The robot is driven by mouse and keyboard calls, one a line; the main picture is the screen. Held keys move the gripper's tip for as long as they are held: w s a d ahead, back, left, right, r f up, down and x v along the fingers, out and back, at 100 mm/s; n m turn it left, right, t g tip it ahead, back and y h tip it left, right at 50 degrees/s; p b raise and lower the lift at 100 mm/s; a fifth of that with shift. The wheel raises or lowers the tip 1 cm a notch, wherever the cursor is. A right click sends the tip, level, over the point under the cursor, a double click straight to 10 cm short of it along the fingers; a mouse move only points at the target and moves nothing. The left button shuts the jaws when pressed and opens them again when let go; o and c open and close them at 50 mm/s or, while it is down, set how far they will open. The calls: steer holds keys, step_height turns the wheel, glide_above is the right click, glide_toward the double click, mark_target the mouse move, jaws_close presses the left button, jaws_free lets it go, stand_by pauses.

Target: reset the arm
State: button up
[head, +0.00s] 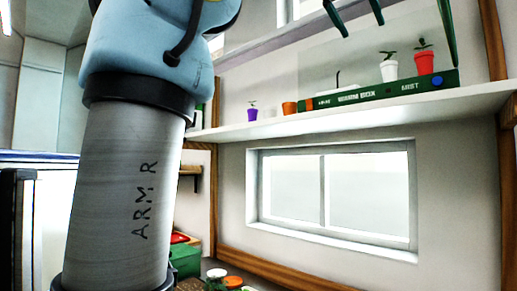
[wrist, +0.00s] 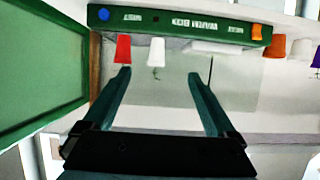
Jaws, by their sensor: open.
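My gripper (wrist: 158,77) is open, with two dark green fingers spread apart and nothing between them. What look like its fingers also hang into the top of the head view (head: 363,29), above the shelf. My grey and blue arm (head: 122,190) rises through the left of the head view, marked "ARM R". In the wrist view the scene appears upside down, with a red pot (wrist: 123,48) and a white pot (wrist: 156,51) beyond the left finger.
A wall shelf (head: 290,127) carries a long green box (head: 385,92) with a blue button, red and white pots on it, and purple (head: 252,114) and orange (head: 289,107) pots beside it. A green panel (wrist: 35,60) borders the wrist view's left. A window (head: 335,195) lies below the shelf.

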steer(key=w+a+f+n+g+y, duration=0.1)
steer(key=w+a+f+y, duration=0.3)
steer(key=f, duration=0.9)
steer(key=w+a+f+n+g+b, duration=0.1)
steer(key=w+a+f, duration=0.35)
steer(key=f, duration=0.85)
steer(key=w+a+f+n+g+y, duration=0.1)
steer(key=w+f+n+y, duration=0.1)
steer(key=w+f, duration=0.8)
steer(key=s+a+f+n+g+y, duration=0.1)
steer(key=s+a+f, duration=0.5)
steer(key=f, duration=0.6)
steer(key=s+a+f+n+g+y, duration=0.1)
steer(key=s+a+f+g, duration=0.1)
steer(key=s+a+f, duration=0.5)
steer(key=s+a+f+n+g+b, duration=0.1)
steer(key=s+a+f, duration=0.5)
steer(key=f, duration=1)
steer(key=s+g, duration=0.1)
steer(key=s, duration=0.1)
steer(key=shift+s+a+f+y, duration=0.3)
steer(key=shift+s+a+y, duration=0.05)
steer(key=shift+s+y, duration=0.05)
